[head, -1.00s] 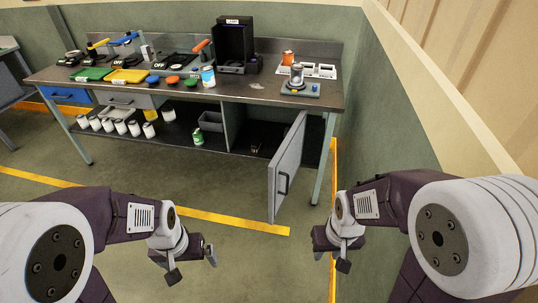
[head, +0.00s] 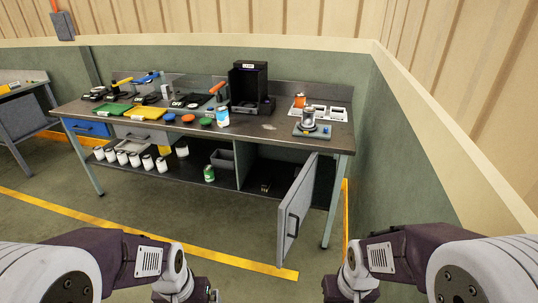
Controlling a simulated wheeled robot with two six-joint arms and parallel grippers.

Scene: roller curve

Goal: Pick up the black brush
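I cannot clearly make out a black brush. A small dark item with a yellowish part (head: 265,187) lies on the floor of the open cabinet under the right side of the workbench (head: 270,127); it is too small to identify. My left gripper (head: 203,294) is at the bottom edge, left of centre, partly cut off by the frame. My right gripper (head: 335,292) is at the bottom edge, right of centre, also cut off. Both are in front of the bench, well away from the cabinet. I see nothing held in either.
The grey cabinet door (head: 296,210) stands open towards me. Several white cans (head: 134,159), a green can (head: 209,173) and a grey bin (head: 222,159) stand on the lower shelf. Trays, tools and a black box stand on top. A wall closes the right side. Floor in front is clear.

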